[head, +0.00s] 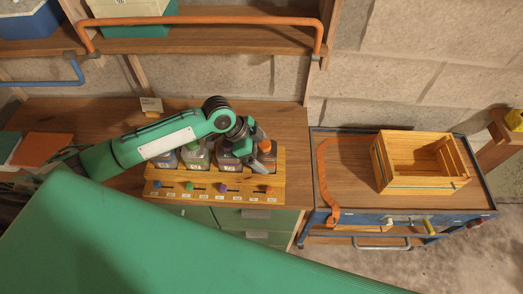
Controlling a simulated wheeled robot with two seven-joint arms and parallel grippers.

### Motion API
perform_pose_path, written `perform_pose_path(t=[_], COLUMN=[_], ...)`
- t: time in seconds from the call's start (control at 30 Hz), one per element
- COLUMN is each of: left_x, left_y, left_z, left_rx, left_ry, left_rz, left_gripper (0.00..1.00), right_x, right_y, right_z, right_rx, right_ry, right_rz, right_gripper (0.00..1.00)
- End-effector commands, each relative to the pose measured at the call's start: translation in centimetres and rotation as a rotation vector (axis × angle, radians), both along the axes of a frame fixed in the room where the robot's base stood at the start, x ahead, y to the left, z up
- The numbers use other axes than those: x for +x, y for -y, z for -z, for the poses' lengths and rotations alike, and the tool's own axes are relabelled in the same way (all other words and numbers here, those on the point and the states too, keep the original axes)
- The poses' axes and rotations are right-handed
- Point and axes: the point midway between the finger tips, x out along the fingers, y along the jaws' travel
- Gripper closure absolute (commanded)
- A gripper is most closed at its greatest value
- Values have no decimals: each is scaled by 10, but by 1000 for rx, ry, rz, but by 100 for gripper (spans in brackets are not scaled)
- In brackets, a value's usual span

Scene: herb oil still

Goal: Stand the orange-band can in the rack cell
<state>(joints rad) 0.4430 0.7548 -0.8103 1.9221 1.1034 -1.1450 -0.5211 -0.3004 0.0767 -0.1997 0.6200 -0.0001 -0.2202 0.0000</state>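The wooden rack (215,190) stands on the workbench, with a row of small containers along its back. Blue, green, purple and orange pegs and white labels line its front. A brownish can with an orange top (266,147), which looks like the orange-band can, is at the rack's right end, behind the orange peg. My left gripper (259,146) is right at this can, its dark fingers beside it. I cannot tell whether they are closed on it or whether the can is fully down in the cell. My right gripper is not in view.
A blue-framed cart (345,195) right of the bench carries a wooden crate (425,186) and an orange strap (323,175). A shelf with an orange rail (200,20) runs above the bench. A large green surface (150,250) fills the lower left foreground.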

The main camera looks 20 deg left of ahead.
Motion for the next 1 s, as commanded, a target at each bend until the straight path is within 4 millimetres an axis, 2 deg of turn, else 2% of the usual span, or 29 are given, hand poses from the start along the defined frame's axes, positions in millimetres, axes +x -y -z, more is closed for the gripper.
perform_pose_path(t=[0.27, 0.43, 0.57, 0.8, 1.0], left_x=[-1, -2, -6, -14, -19], left_y=[-1, -9, -23, -51, -67], left_z=[1, -10, -31, -78, -105], left_rx=[2, 3, 5, 4, 2], left_ry=[-3, 0, 2, 3, 0], left_rz=[0, 1, -1, 0, -1], left_gripper=[11, 11, 11, 11, 11], right_x=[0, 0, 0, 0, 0], right_y=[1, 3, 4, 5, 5], right_z=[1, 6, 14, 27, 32], right_rx=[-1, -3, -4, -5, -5], right_ry=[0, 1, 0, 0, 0], right_rz=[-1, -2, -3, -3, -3], right_gripper=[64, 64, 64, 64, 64])
